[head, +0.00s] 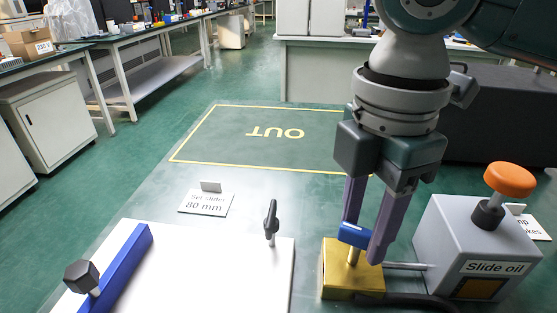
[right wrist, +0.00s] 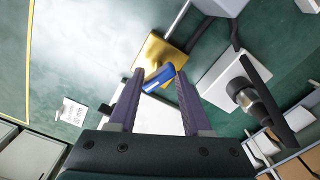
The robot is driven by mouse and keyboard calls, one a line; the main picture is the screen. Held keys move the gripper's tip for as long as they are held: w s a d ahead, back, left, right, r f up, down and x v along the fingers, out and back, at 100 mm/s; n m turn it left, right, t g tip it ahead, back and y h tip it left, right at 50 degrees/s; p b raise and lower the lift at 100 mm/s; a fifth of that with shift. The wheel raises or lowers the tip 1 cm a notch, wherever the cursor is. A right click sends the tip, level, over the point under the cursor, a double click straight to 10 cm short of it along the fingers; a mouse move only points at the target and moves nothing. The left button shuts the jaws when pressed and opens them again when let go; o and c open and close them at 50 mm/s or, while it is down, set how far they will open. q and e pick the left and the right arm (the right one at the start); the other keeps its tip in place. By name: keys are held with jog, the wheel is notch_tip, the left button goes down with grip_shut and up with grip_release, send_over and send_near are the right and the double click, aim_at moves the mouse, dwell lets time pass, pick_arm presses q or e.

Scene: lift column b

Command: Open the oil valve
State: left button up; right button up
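The oil valve is a brass block (head: 342,280) with a blue lever (head: 355,235) on top. A thin metal pipe (head: 408,266) joins it to the grey "Slide oil" box (head: 450,235). My right gripper (head: 363,240) points down over the valve, with its two purple fingers apart on either side of the blue lever. In the right wrist view the lever (right wrist: 158,77) lies between the fingertips, slanted, in front of the brass block (right wrist: 152,52). I see no clear grip on it; whether a finger touches it is unclear. My left gripper is out of view.
The orange knob (head: 510,179) tops the oil box. A white plate (head: 215,260) at the front left carries a blue bar (head: 122,270), a black knob and a dark upright lever (head: 270,222). A "Set slider 80 mm" sign (head: 206,202) stands behind it. The yellow-framed OUT area (head: 250,150) is empty.

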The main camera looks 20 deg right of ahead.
aim_at(361, 231)
jog(key=shift+n, duration=0.6)
jog(key=shift+r, duration=0.1)
notch_tip(361, 231, up, 7)
jog(key=p, duration=0.9)
jog(key=shift+p, duration=0.3)
jog(key=shift+a, duration=0.1)
